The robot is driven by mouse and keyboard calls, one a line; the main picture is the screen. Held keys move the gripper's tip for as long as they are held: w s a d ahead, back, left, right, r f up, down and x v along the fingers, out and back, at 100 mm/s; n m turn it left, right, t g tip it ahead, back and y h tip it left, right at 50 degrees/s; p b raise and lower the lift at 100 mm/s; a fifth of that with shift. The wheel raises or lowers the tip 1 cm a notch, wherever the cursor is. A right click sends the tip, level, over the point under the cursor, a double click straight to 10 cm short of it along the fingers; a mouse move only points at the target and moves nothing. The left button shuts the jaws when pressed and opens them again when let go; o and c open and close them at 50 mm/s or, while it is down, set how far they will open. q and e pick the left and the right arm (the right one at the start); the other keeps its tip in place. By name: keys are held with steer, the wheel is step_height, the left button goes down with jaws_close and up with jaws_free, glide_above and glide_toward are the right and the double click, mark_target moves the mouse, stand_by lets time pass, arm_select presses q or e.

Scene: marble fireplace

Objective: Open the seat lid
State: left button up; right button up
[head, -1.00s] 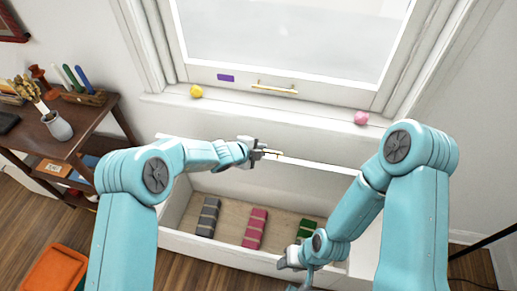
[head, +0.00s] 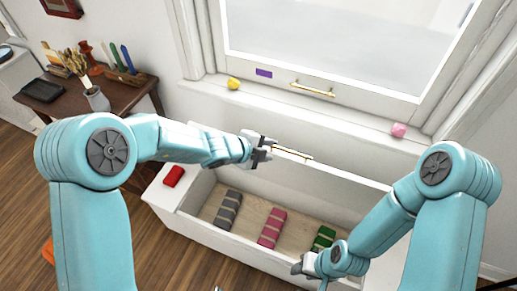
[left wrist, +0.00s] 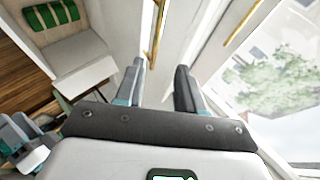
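The white window seat (head: 210,242) stands under the window with its box uncovered. Its seat lid (head: 335,185) is raised, standing near upright at the back by the wall. The brass lid handle (head: 292,154) is on the lid's upper part; a brass bar, seemingly this handle, shows beyond my fingers in the left wrist view (left wrist: 155,32). My left gripper (head: 266,151) is at the handle's left end; its fingers (left wrist: 160,84) are apart with nothing between them. My right gripper (head: 310,270) is low at the seat's front edge; its fingers are unclear.
Grey (head: 228,210), pink (head: 272,228) and green (head: 324,238) rolls lie inside the seat. A red block (head: 173,175) sits on its left end. The sill holds a yellow object (head: 233,83) and a pink one (head: 398,130). A wooden desk (head: 140,92) stands left.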

arm_select(q)
steer(key=v, duration=0.4)
steer(key=shift+a, duration=0.1)
steer(key=shift+s+r, duration=0.1)
